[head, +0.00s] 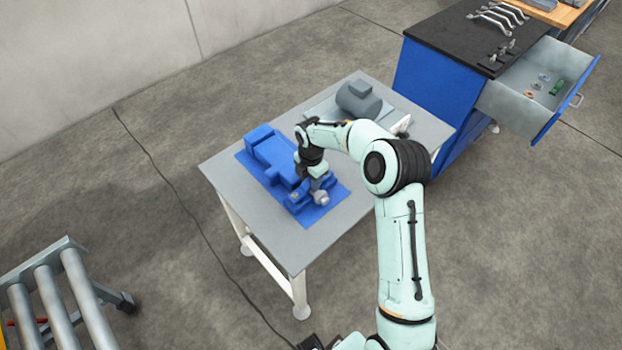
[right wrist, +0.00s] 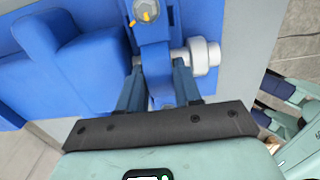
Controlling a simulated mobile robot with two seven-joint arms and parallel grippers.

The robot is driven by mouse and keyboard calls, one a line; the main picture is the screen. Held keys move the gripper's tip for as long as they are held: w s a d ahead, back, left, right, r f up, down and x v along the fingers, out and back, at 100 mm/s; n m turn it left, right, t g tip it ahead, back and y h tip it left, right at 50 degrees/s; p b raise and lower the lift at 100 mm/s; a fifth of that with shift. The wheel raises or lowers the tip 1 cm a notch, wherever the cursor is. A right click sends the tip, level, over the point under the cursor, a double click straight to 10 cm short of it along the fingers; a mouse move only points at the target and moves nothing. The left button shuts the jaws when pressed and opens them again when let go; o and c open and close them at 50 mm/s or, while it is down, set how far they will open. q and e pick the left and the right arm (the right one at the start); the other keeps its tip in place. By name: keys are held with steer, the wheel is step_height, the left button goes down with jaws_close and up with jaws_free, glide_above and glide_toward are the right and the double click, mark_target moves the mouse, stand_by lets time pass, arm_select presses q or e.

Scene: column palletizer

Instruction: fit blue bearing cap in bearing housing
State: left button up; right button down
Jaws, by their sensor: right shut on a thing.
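The blue pump-like assembly (head: 270,157) stands on the table, with the bearing housing (head: 298,203) at its near right end. A grey shaft end with a round collar (head: 321,197) sticks out there; the collar also shows in the right wrist view (right wrist: 205,57). My right gripper (head: 316,182) is low over the housing. In the right wrist view its fingers (right wrist: 157,88) are shut on the blue bearing cap (right wrist: 156,62), at the shaft beside the collar. Whether the cap touches the housing is hidden. A dark part at the bottom edge may be my left gripper (head: 312,342).
The grey table (head: 232,206) also carries a grey motor (head: 360,99) at its back right. A workbench with an open drawer (head: 530,90) stands further right. A roller conveyor (head: 60,290) is at the lower left. The table's front part is bare.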

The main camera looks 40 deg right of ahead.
stand_by(0.4)
steer(key=c, duration=0.7)
jaws_free()
step_height(320, 180, up, 13)
steer(key=p, duration=0.1)
steer(key=shift+r, duration=0.2)
